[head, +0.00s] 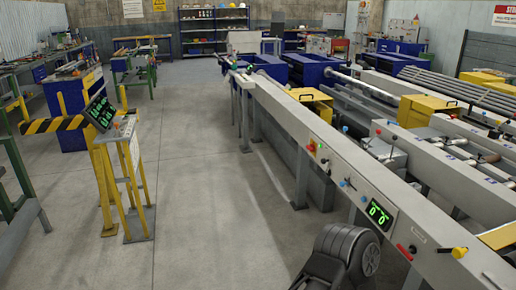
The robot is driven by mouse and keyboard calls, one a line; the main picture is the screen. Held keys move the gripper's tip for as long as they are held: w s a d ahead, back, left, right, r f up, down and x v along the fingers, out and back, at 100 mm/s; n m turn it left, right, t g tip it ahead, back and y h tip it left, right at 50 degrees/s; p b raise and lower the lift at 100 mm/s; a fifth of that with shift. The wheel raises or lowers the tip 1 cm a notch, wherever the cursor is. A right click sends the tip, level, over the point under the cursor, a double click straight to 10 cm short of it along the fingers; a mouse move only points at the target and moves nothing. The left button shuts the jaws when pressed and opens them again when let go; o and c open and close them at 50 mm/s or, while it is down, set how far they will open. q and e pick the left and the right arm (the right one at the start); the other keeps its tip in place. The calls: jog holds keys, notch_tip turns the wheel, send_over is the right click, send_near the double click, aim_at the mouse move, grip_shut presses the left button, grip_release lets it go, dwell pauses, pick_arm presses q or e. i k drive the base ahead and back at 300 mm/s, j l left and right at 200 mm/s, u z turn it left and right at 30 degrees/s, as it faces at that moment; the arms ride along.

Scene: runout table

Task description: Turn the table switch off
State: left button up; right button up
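The long grey runout table (360,172) runs from the lower right toward the back centre. Its side carries a small panel with red and yellow controls (312,146), a blue-and-red knob group (345,184), a lit green display (379,215), a red handle (404,252) and a yellow knob (459,252). Which of these is the table switch, and its position, I cannot tell. A dark rounded link, apparently of my own arm, shows at the bottom, in front of the table's near side. Neither gripper shows.
A yellow-legged control stand (130,172) with a tilted green-lit screen (99,113) stands at left, by a black-and-yellow barrier (56,124). Workbenches line the left side. The concrete floor (215,190) between stand and table is clear. Machinery and pipes fill the right.

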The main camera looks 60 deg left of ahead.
aim_at(311, 148)
jog(key=u, duration=1.6)
jog(key=i+j+z, duration=0.25)
jog(key=i+j, duration=0.2)
jog(key=i, duration=0.6)
jog(key=i+j+z, duration=0.3)
jog(key=i+j, duration=0.35)
jog(key=i, duration=0.4)
jog(key=i+j+z, duration=0.25)
jog(key=i+j, duration=0.65)
jog(key=i+l, duration=0.05)
